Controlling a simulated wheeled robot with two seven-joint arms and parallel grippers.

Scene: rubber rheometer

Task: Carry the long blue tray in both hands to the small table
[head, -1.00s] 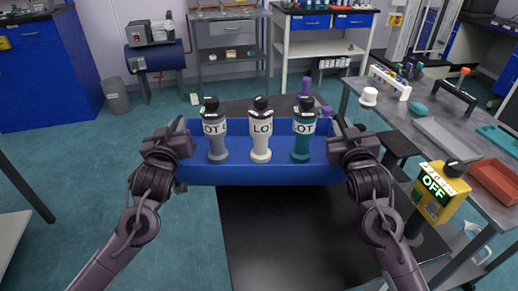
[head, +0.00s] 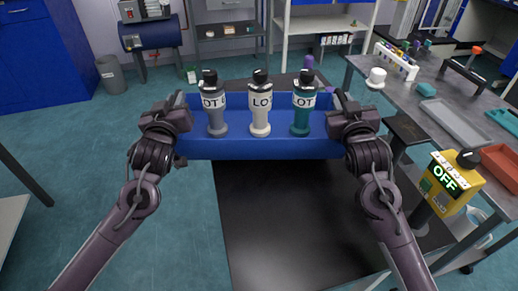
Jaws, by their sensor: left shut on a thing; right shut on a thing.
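The long blue tray (head: 262,149) is held level across the middle of the head view. Three bottles with "LOT" labels stand upright in it: a grey one (head: 216,117), a white one (head: 260,120) and a teal one (head: 301,119). My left gripper (head: 178,122) is shut on the tray's left end. My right gripper (head: 340,119) is shut on its right end. A dark-topped table (head: 285,225) lies below and in front of the tray and also shows behind it. I cannot tell the gap between tray and table.
A grey bench (head: 405,93) on the right carries a tube rack (head: 396,62), shallow trays and other items. A yellow box marked "OFF" (head: 449,183) stands near my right forearm. A bin (head: 110,74) stands back left. Floor to the left (head: 85,165) is clear.

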